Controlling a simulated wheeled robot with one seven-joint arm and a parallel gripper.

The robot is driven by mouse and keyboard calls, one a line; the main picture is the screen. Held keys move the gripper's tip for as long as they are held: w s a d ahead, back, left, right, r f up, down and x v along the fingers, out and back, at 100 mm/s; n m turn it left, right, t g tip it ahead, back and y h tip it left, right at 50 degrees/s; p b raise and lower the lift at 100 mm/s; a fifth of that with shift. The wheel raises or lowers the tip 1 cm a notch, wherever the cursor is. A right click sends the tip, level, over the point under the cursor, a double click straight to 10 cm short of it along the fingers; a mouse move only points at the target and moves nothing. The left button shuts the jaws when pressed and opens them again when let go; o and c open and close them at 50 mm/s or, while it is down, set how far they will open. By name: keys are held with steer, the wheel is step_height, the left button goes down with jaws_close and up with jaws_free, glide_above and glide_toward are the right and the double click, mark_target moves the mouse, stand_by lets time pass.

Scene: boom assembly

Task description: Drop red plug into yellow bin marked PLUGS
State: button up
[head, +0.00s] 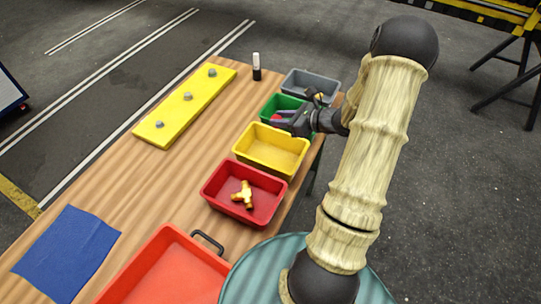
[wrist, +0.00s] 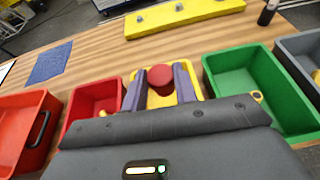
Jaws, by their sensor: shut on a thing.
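The red plug (wrist: 160,76) is held between the two fingers of my gripper (wrist: 160,84). In the head view the plug (head: 277,117) shows as a small red patch beside my gripper (head: 285,120), partly hidden by it. The yellow bin (head: 270,160) stands in a row between a red bin and a green bin and looks empty in the head view. In the wrist view the yellow bin (wrist: 199,92) lies behind and below the fingers, mostly hidden by my gripper. I cannot read any marking on it.
A red bin (head: 215,188) holds a brass tee fitting (head: 242,195). A green bin (head: 268,104) and a grey bin (head: 300,78) stand beyond the yellow one. A yellow board (head: 170,120), a black-and-white bottle (head: 257,72), a blue cloth (head: 65,255) and an orange tray (head: 165,270) are on the table.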

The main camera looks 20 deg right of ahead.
step_height(320, 180, down, 5)
steer(key=b, duration=0.3)
steer(key=o, duration=1)
steer(key=p+v, duration=0.6)
steer(key=v, duration=1.1)
steer(key=shift+s+d, duration=0.1)
steer(key=shift+d, duration=0.1)
